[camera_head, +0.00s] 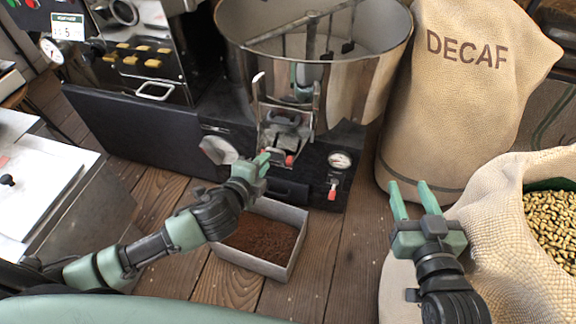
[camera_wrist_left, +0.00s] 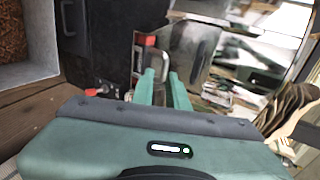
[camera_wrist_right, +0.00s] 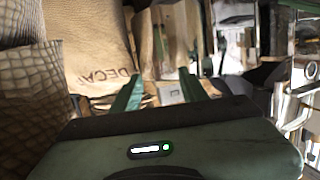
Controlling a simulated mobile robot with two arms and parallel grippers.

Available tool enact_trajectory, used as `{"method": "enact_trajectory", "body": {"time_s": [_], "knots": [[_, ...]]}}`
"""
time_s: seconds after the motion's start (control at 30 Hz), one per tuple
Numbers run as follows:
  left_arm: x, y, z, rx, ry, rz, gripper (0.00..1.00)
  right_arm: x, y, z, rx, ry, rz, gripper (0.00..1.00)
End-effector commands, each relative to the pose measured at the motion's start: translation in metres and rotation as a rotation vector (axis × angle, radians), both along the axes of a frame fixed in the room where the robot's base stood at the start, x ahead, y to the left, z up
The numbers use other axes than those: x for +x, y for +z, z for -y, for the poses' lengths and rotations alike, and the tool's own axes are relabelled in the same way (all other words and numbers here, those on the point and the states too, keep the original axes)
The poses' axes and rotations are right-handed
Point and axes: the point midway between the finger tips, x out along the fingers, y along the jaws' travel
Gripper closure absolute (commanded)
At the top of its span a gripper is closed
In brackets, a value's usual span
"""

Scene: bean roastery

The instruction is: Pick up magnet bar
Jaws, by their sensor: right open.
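I cannot single out a magnet bar with certainty in any view. A red-ended piece (camera_head: 290,160) shows at the front of the roaster in the head view, and a red cap (camera_wrist_left: 146,40) shows beyond my left fingers in the left wrist view. My left gripper (camera_head: 262,160) is in front of the roaster's front fittings, above the back of the bin. Its fingers (camera_wrist_left: 162,75) are a narrow gap apart; whether they touch anything is unclear. My right gripper (camera_head: 413,190) is open and empty, in front of the DECAF sack; its fingers also show in the right wrist view (camera_wrist_right: 160,80).
A grey bin (camera_head: 297,255) of ground coffee stands on the plank floor. The metal roaster drum (camera_head: 370,85) is behind it. The DECAF sack (camera_head: 470,110) and an open sack (camera_head: 490,215) of beans crowd the right. A white-topped counter (camera_head: 75,165) is at left.

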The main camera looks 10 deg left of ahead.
Motion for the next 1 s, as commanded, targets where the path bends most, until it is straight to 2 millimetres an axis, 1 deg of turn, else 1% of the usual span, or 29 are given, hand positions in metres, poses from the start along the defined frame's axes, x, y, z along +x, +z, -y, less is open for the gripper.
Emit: {"method": "enact_trajectory", "body": {"time_s": [0.1, 0.3, 0.47, 0.57, 0.8, 0.9, 1.0], "knots": [[0.004, 0.001, 0.003, 0.012, -0.012, 0.015, 0.85, 0.000, 0.014, -0.001, 0.014, 0.003, 0.055, 0.56], [0.020, -0.004, 0.005, 0.010, -0.011, 0.015, 0.85, 0.004, 0.040, -0.006, 0.045, 0.011, 0.180, 0.56], [0.025, -0.007, 0.005, 0.009, -0.010, 0.014, 0.85, 0.004, 0.050, -0.007, 0.060, 0.014, 0.233, 0.56], [0.031, -0.009, 0.006, 0.008, -0.010, 0.015, 0.85, 0.004, 0.062, -0.009, 0.077, 0.018, 0.300, 0.56], [0.052, -0.018, 0.006, 0.009, -0.010, 0.015, 0.85, -0.006, 0.109, -0.013, 0.145, 0.032, 0.552, 0.56], [0.061, -0.022, 0.007, 0.010, -0.009, 0.014, 0.85, -0.014, 0.126, -0.013, 0.171, 0.037, 0.646, 0.56], [0.067, -0.024, 0.008, 0.008, -0.011, 0.014, 0.85, -0.021, 0.138, -0.013, 0.190, 0.040, 0.713, 0.56]]}}
